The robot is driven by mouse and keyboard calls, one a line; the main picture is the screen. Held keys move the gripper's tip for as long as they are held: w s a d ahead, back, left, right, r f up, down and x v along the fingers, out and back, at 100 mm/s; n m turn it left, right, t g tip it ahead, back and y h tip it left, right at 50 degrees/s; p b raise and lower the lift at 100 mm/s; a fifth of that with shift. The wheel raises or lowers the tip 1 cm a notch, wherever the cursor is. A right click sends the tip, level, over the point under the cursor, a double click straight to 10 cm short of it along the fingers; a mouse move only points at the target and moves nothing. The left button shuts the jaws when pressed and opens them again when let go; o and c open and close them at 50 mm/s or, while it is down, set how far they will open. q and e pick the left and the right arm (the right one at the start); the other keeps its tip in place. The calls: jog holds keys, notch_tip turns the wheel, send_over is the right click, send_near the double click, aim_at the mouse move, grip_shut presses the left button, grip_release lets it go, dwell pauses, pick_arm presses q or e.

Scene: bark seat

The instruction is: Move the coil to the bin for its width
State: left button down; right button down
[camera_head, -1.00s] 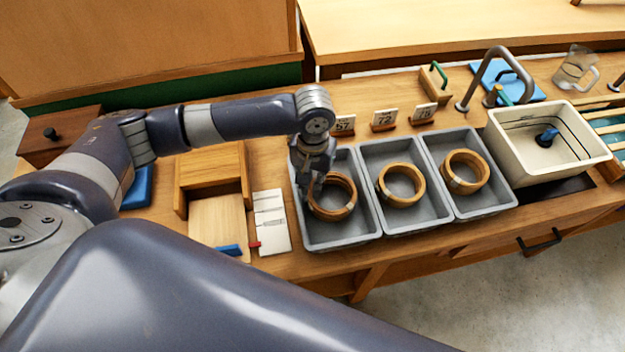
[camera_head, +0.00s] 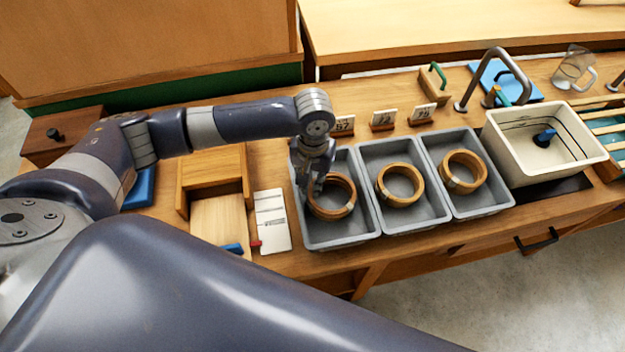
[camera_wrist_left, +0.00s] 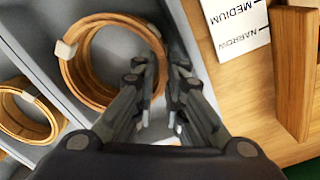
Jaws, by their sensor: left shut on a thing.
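A brown wound coil (camera_head: 345,208) with a pale band lies in the leftmost grey bin (camera_head: 347,240). My left gripper (camera_head: 313,188) points down at the left side of this coil, inside that bin. In the left wrist view my left gripper (camera_wrist_left: 165,95) has its fingers on either side of the coil's rim (camera_wrist_left: 80,75), shut on it. The middle bin (camera_head: 408,222) and the right bin (camera_head: 487,206) each hold a similar coil, the middle coil (camera_head: 383,181) and the right coil (camera_head: 482,171). My right gripper is not in view.
Small number cards (camera_head: 383,118) stand behind the bins. A white card (camera_head: 271,222), reading MEDIUM and NARROW in the wrist view, lies left of the bins beside a wooden tray (camera_head: 214,222). A cream sink (camera_head: 500,150) stands to the right.

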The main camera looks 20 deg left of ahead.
pick_arm(q)
jog(key=shift+f, duration=0.3)
jog(key=c, duration=1.7)
grip_release()
jog(key=shift+o, duration=0.7)
jog(key=o, duration=0.3)
notch_tip(320, 180, up, 7)
jog(key=p, duration=0.9)
jog(key=shift+p, duration=0.35)
